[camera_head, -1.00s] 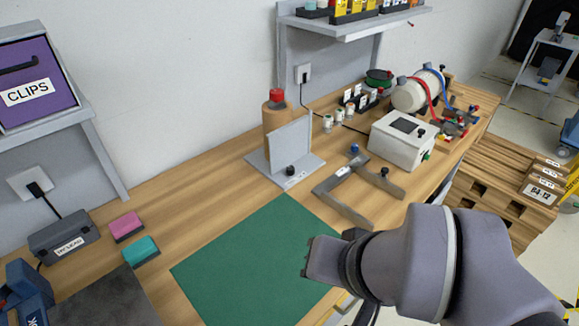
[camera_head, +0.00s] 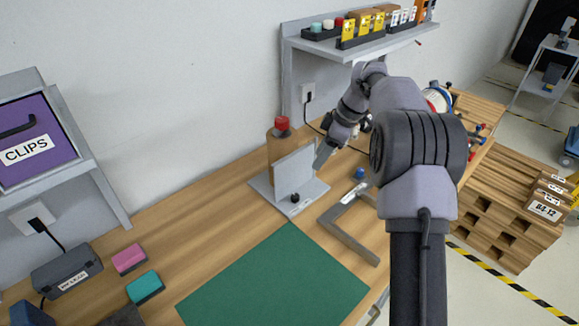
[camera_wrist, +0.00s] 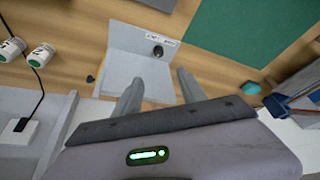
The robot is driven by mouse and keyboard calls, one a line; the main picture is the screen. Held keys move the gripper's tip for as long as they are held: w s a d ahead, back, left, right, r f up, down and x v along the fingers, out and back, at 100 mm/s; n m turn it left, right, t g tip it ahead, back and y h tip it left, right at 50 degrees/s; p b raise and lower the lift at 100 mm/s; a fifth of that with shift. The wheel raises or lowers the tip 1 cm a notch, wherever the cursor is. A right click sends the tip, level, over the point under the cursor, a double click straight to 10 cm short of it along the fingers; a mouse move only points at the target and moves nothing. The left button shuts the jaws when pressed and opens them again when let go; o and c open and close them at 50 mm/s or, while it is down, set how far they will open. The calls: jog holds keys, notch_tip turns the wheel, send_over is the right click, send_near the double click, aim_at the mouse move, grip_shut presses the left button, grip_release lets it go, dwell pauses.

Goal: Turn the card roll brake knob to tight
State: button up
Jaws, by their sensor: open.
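The card roll (camera_head: 281,148) is a brown upright cylinder with a red knob-like top (camera_head: 282,124). It stands on a grey holder (camera_head: 262,187) with an upright plate (camera_head: 295,172). A small black knob (camera_head: 295,198) sits on the holder's front, beside a white label; this knob also shows in the wrist view (camera_wrist: 158,51). My gripper (camera_head: 322,157) is just right of the plate, near its upper edge. In the wrist view its two fingers (camera_wrist: 158,90) are apart with nothing between them, and the black knob lies beyond them. I cannot read the label or the knob's setting.
A grey angled frame (camera_head: 345,222) lies right of the holder. A green mat (camera_head: 272,280) lies in front, mostly clear. A shelf (camera_head: 350,45) with bins hangs above the back of the bench. White spools (camera_wrist: 40,55) show in the wrist view.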

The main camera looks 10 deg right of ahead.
aim_at(295, 195)
jog(key=shift+n, duration=0.3)
jog(key=b+x, duration=0.3)
jog(key=x, duration=0.6)
jog(key=b+x, duration=0.3)
jog(key=x, duration=0.6)
jog(key=shift+d+f, duration=0.15)
jog(key=shift+d, duration=0.05)
jog(key=shift+c, duration=0.5)
grip_shut()
